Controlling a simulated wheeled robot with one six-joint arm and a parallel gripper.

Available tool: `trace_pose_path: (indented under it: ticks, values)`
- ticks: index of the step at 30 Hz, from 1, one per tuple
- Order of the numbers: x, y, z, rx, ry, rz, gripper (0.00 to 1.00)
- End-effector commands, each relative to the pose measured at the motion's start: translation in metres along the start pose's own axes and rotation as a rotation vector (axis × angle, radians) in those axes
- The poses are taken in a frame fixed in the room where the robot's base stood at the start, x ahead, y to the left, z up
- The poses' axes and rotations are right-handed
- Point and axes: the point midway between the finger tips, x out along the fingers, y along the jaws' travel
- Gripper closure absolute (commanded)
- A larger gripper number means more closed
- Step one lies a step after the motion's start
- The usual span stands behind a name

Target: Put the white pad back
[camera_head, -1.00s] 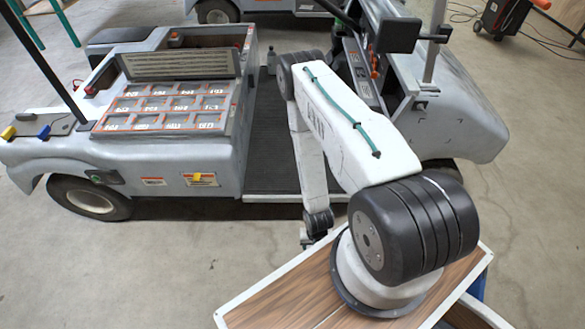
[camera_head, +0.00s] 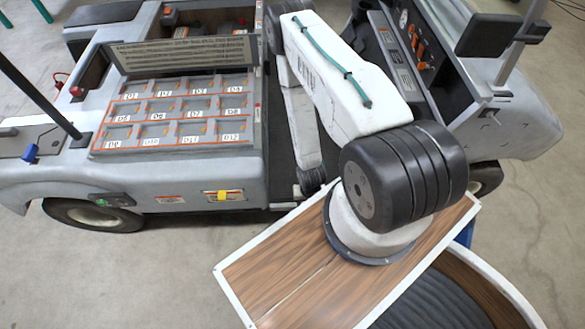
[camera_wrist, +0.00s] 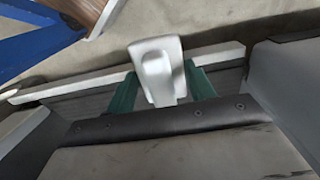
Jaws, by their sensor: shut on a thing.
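The pad is held in front of a pale-edged dark step. In the head view the pad and my fingers are hidden behind my arm, which reaches toward the footwell of the grey cart (camera_head: 215,172). The cart carries a sloped grid of labelled compartments (camera_head: 180,110).
A control panel (camera_head: 400,45) and a black box on a post (camera_head: 488,35) stand to the right. Concrete floor is clear at the right.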

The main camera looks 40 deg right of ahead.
Motion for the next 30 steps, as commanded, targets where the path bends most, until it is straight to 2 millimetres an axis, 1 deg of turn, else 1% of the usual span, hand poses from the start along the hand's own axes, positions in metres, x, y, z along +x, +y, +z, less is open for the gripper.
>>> trace_pose_path:
  ticks: [5,12,16,18,23,24,27,30]
  values:
    - [0.003,-0.006,-0.039,0.0,0.008,-0.002,0.75]
    - [0.009,-0.016,-0.103,-0.004,0.007,-0.002,0.75]
    - [0.011,-0.018,-0.129,-0.002,0.005,-0.001,0.75]
    - [0.012,-0.019,-0.138,-0.002,0.004,-0.001,0.75]
    - [0.013,-0.021,-0.15,-0.002,0.003,-0.001,0.75]
    - [0.014,-0.021,-0.156,-0.002,0.005,-0.001,0.75]
    - [0.031,-0.02,-0.153,-0.002,-0.001,0.0,0.75]
    - [0.044,-0.021,-0.154,-0.002,0.0,0.0,0.75]
